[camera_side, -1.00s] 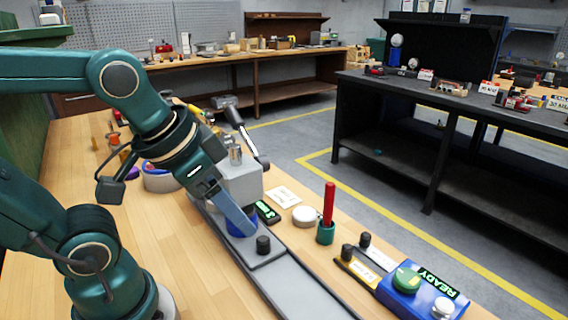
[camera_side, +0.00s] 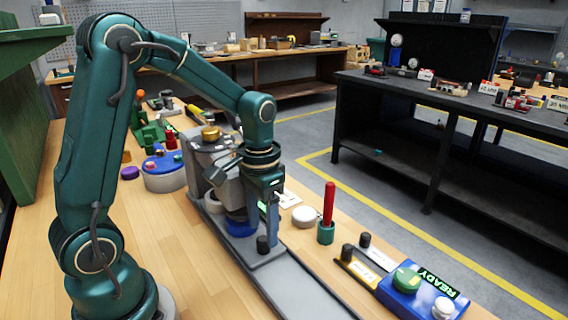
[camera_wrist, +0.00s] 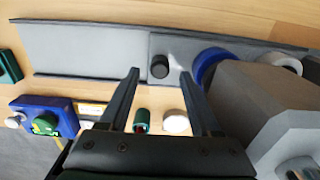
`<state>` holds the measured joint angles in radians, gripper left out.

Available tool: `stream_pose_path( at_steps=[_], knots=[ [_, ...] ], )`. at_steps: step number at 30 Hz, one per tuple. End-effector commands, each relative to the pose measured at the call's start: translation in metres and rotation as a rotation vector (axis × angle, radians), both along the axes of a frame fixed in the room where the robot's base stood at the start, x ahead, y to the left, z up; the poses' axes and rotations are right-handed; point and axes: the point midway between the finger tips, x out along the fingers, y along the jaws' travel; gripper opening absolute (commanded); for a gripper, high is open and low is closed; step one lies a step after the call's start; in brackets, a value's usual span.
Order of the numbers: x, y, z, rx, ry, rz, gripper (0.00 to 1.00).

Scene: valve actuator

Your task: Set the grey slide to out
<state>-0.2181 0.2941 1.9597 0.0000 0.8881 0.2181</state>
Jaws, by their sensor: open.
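The grey slide (camera_side: 274,252) is a flat plate on a long grey rail (camera_side: 300,287), at the end beside the grey valve housing (camera_side: 205,150). Its upright black knob (camera_side: 263,244) also shows in the wrist view (camera_wrist: 159,66). A blue ring (camera_side: 240,227) sits behind the knob at the foot of the housing. My gripper (camera_wrist: 157,72) points down at the slide with its fingers apart. In the wrist view the knob appears between the fingertips; I cannot tell how far above or beside it they are. In the side view the fingers partly hide the slide's far side.
Right of the rail stand a white round cap (camera_side: 305,216), a red rod in a green cup (camera_side: 328,215), small labelled levers (camera_side: 358,268) and a blue box reading READY (camera_side: 415,290). A blue-topped drum (camera_side: 163,170) stands left of the housing. The rail's near stretch is clear.

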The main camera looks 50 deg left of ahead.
Motion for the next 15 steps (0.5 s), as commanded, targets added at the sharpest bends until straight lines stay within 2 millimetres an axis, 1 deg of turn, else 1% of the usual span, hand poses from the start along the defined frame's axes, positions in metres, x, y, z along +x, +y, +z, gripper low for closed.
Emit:
stream_pose_path(
  at_steps=[1,6,10,15],
  knots=[
    [-0.002,0.0,-0.007,-0.001,0.006,0.0,0.64],
    [-0.001,-0.001,-0.027,-0.001,0.004,0.0,0.64],
    [-0.001,-0.001,-0.035,-0.001,0.002,-0.001,0.64],
    [-0.001,0.0,-0.036,0.0,-0.001,-0.001,0.64]
  ],
)
